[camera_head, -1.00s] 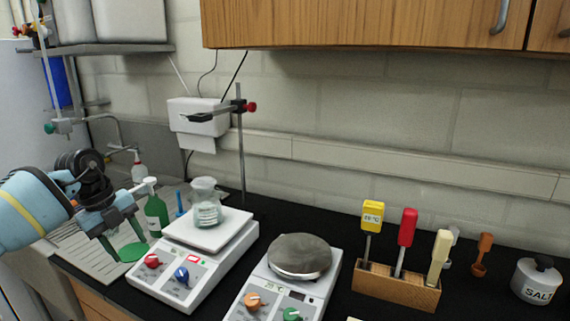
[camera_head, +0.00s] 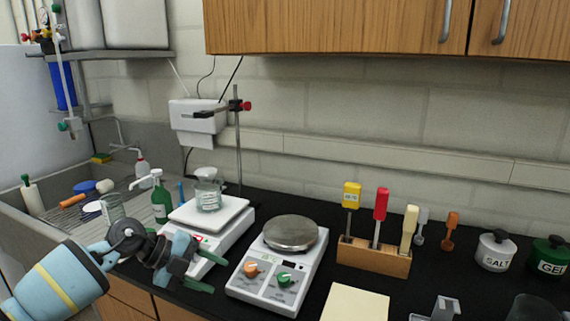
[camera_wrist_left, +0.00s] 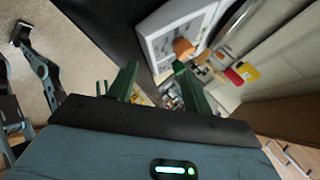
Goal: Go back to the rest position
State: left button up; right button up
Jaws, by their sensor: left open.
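My left gripper (camera_head: 206,272) is at the lower left in the head view, in front of the white balance (camera_head: 231,240). Its green-tipped fingers are apart and nothing shows between them. The left wrist view also shows the open, empty fingers (camera_wrist_left: 157,88), with the hot plate beyond them. Black and blue arm links, apparently of my right arm, show at the left edge of the wrist view; the state of its gripper cannot be made out. My right gripper does not show clearly in the head view.
A hot plate (camera_head: 262,284) stands right of my left gripper. A flask (camera_head: 208,190) is on the balance, with a green bottle (camera_head: 160,200) beside it. A wooden tool block (camera_head: 373,258), salt jar (camera_head: 495,251) and gel jar (camera_head: 549,257) stand farther right. A sink (camera_head: 40,235) is at left.

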pick_arm(q)
jog(key=s+d+r+n+t+h, duration=0.2)
jog(key=s+d+n+t+h, duration=0.2)
jog(key=d+t+h, duration=0.45)
jog(key=s+a+f+n+t+y, duration=0.1)
jog(key=s+a+f+n+y, duration=0.5)
jog(key=f+n+y, duration=0.4)
jog(key=s+a+f+n+t+y, duration=0.1)
jog(key=s+a+f+n+y, duration=0.45)
jog(key=n+y, duration=0.45)
jog(key=s+a+f+n+g+h, duration=0.1)
jog(key=s+f+g, duration=0.25)
jog(key=s, duration=0.55)
jog(key=s+a+f+n+g, duration=0.15)
jog(key=s+g, duration=0.25)
jog(key=s, duration=0.5)
jog(key=s+a+f+n+g+h, duration=0.1)
jog(key=s+f+g, duration=0.3)
jog(key=s, duration=0.5)
jog(key=w+d+f+t+h, duration=0.1)
jog(key=w+d+f+t, duration=0.1)
jog(key=w+f+t, duration=0.4)
notch_tip(320, 180, down, 4)
jog(key=shift+w+d+r+m+t, duration=0.15)
jog(key=shift+d+r+m+t, duration=0.15)
jog(key=shift+t, duration=0.6)
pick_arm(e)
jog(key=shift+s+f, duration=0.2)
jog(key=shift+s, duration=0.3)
